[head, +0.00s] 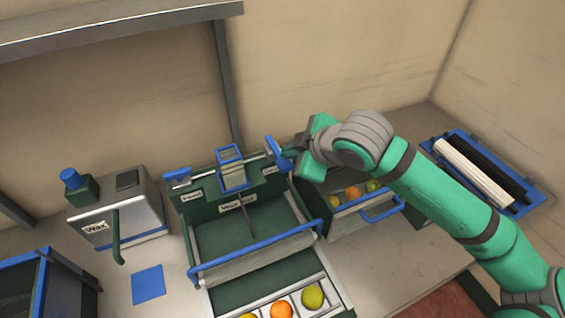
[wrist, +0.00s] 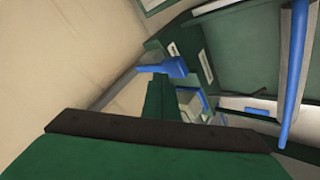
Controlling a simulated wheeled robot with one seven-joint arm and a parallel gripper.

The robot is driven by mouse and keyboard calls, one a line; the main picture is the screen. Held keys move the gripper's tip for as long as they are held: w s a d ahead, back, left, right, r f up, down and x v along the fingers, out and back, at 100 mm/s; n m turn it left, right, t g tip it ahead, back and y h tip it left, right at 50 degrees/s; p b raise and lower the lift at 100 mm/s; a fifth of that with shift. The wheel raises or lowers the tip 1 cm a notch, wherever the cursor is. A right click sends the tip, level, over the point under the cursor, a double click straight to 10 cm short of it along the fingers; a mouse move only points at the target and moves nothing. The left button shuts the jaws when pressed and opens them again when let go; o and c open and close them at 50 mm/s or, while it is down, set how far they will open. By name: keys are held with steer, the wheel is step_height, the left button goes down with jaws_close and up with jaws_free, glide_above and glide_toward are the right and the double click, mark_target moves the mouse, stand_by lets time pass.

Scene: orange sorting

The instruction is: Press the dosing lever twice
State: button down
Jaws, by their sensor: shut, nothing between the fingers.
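The grey dispenser (head: 115,215) labelled Wax stands at the left in the head view. It has a blue cap (head: 69,176) on a green block, a dark square on top and a curved green pipe or lever (head: 117,240) at its front; I cannot tell for sure which part is the dosing lever. My gripper (head: 298,143) is shut and empty, well to the right of the dispenser. It is close beside a blue paddle (head: 277,152) on the sorting machine; I cannot tell whether they touch. The paddle also shows beyond my gripper in the wrist view (wrist: 165,68).
The green sorting machine (head: 186,222) with a blue bar (head: 258,255) stands between dispenser and gripper. Fruit lies in a front tray and in a drawer (head: 363,203) at the right. A blue mat (head: 148,284) lies before the dispenser. A blue tray (head: 530,198) with rollers is far right.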

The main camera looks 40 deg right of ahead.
steer(key=shift+w+a, duration=0.1)
steer(key=shift+a, duration=0.1)
stand_by(0.3)
steer(key=shift+w, duration=0.2)
steer(key=shift+a, duration=0.15)
steer(key=shift+s+d, duration=0.3)
steer(key=shift+w+a, duration=0.1)
steer(key=shift+a, duration=0.05)
stand_by(0.4)
steer(key=shift+w+f, duration=0.3)
steer(key=shift+f, duration=0.15)
